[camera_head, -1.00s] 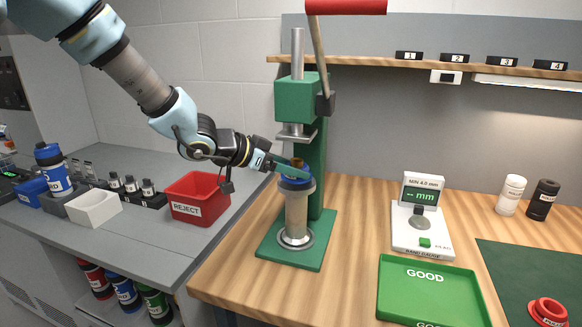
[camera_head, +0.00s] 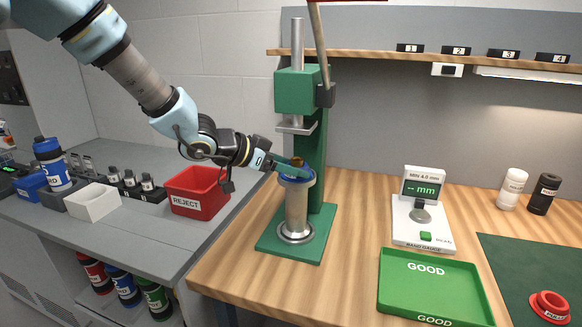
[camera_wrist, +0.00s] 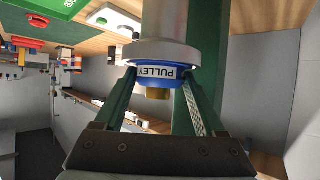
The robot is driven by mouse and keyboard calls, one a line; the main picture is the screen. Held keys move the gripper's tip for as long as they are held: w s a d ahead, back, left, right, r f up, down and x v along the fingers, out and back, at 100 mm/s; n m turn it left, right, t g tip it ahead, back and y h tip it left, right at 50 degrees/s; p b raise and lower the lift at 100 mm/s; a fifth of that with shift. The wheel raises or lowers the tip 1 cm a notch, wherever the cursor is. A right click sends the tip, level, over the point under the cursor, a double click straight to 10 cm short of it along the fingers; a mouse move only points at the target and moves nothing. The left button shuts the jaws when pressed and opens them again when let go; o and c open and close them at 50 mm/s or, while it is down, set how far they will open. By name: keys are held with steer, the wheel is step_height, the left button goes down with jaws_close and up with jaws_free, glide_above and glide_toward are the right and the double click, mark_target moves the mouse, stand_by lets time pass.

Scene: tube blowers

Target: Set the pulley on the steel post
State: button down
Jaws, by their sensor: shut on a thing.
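The blue pulley (camera_wrist: 168,76), labelled PULLEY with a brass-coloured hub, is between the two green fingers of my gripper (camera_wrist: 160,75) in the wrist view. My gripper (camera_head: 291,172) is shut on it. The steel post (camera_head: 297,208) stands upright on the green base of the press. The pulley (camera_head: 297,178) is at the top of the post, over its wide rim. In the wrist view the pulley lies close against the post's flange (camera_wrist: 163,52); I cannot tell whether it is fully seated.
The green press (camera_head: 318,150) rises right behind the post, its ram (camera_head: 296,125) above my gripper. A red REJECT bin (camera_head: 198,192) stands to the left. A gauge (camera_head: 422,212) and a green GOOD tray (camera_head: 432,285) are to the right. Bare wood lies between press and gauge.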

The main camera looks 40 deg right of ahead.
jaws_free()
steer(key=v, duration=1)
steer(key=shift+a+r, duration=0.15)
steer(key=shift+a, duration=0.25)
steer(key=shift+w, duration=0.1)
steer(key=w+a+f+n+t+y, duration=0.3)
steer(key=w+a+n+t, duration=0.15)
steer(key=w+a, duration=0.4)
steer(key=w+a+f+n+t+y, duration=0.2)
steer(key=w+a+n+t+y, duration=0.25)
steer(key=a, duration=0.65)
steer(key=s+a+f+n+g+y, duration=0.1)
steer(key=a+n+y, duration=0.15)
steer(key=a, duration=0.35)
steer(key=a+f+n+g+y, duration=0.1)
steer(key=a+n, duration=0.2)
steer(key=a, duration=0.2)
steer(key=s+a+f+n+g, duration=0.2)
steer(key=s+a+n+g, duration=0.1)
steer(key=s+a, duration=0.4)
steer(key=s+n, duration=0.1)
steer(key=s, duration=0.2)
steer(key=shift+a+y, duration=0.35)
steer(key=shift+y, duration=0.05)
